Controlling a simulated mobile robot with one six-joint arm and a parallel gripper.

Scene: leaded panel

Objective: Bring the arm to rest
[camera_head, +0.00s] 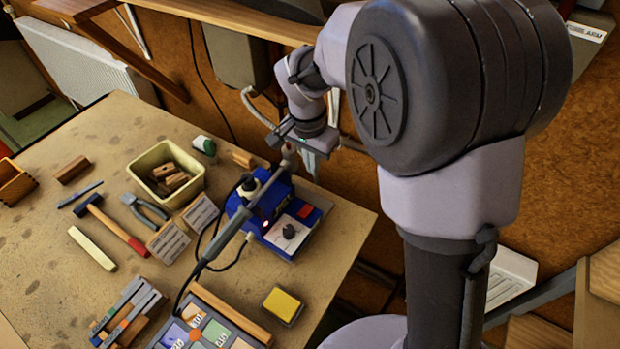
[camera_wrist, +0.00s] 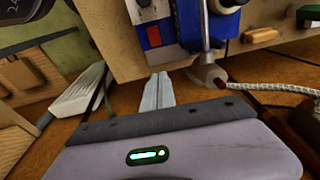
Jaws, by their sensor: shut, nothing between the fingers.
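My gripper (camera_head: 313,162) hangs past the table's back right edge, beside the blue soldering station (camera_head: 262,222). Its narrow fingers (camera_wrist: 158,88) are together and empty in the wrist view, just off the table edge. The station's front, with a red switch (camera_wrist: 153,36), shows above them. My arm reaches across the upper right of the head view and bends down at the wrist. The leaded panel (camera_head: 197,333), with coloured pieces, lies at the table's front, partly cut off by the frame.
The table (camera_head: 50,240) holds a cream tub (camera_head: 147,161) of wooden blocks, a hammer (camera_head: 115,225), pliers (camera_head: 147,207) and a yellow sponge (camera_head: 283,303). A wooden shelf (camera_head: 235,17) runs above, near my arm.

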